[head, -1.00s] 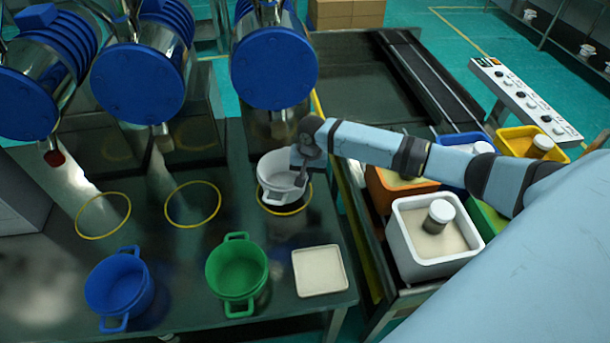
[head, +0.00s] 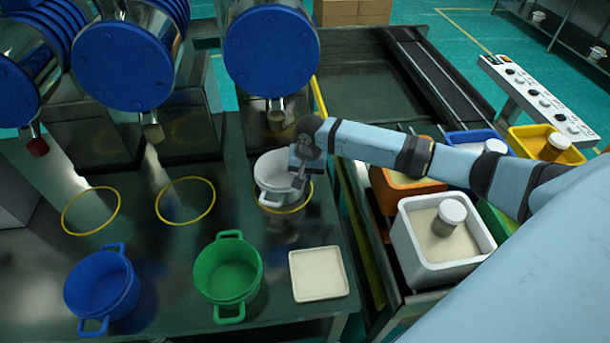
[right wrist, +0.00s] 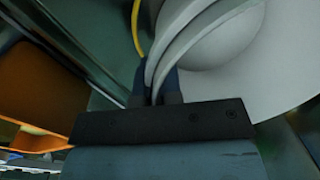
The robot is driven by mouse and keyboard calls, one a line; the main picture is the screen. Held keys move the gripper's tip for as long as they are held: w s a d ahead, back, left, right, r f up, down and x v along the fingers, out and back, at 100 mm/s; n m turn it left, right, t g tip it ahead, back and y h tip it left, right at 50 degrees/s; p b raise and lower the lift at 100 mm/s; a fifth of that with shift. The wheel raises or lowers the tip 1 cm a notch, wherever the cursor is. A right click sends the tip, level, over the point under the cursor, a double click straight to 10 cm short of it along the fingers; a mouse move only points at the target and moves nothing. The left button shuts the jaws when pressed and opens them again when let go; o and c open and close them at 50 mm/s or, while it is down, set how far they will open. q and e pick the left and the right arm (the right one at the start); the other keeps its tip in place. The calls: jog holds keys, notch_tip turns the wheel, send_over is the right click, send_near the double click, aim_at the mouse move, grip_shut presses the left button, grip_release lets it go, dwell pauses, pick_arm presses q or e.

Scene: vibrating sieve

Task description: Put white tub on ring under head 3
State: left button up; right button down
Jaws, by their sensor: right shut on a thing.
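The white tub (head: 274,172) is in the head view at the end of the row of rings, under the third blue-faced head (head: 270,50) and its spout (head: 276,118). My right gripper (head: 299,180) is shut on the tub's right side. The tub overlaps the yellow ring (head: 292,211), whose front edge shows below it. I cannot tell whether the tub touches the table. In the right wrist view, my right gripper (right wrist: 157,88) pinches the rim or handle of the white tub (right wrist: 225,40), and part of the yellow ring (right wrist: 137,25) shows beyond. My left gripper is not in view.
Two other yellow rings (head: 185,222) are empty. A blue tub (head: 102,290), a green tub (head: 228,272) and a white square tray (head: 319,292) stand along the front. Filled bins, including a white one (head: 405,255), stand right of the table, below my arm.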

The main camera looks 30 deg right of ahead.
jog(key=c, duration=1.3)
grip_release()
notch_tip(320, 180, up, 8)
jog(key=shift+s+d+f, duration=0.15)
jog(key=shift+s+d, duration=0.05)
jog(key=shift+d, duration=0.1)
jog(key=shift+f, duration=0.1)
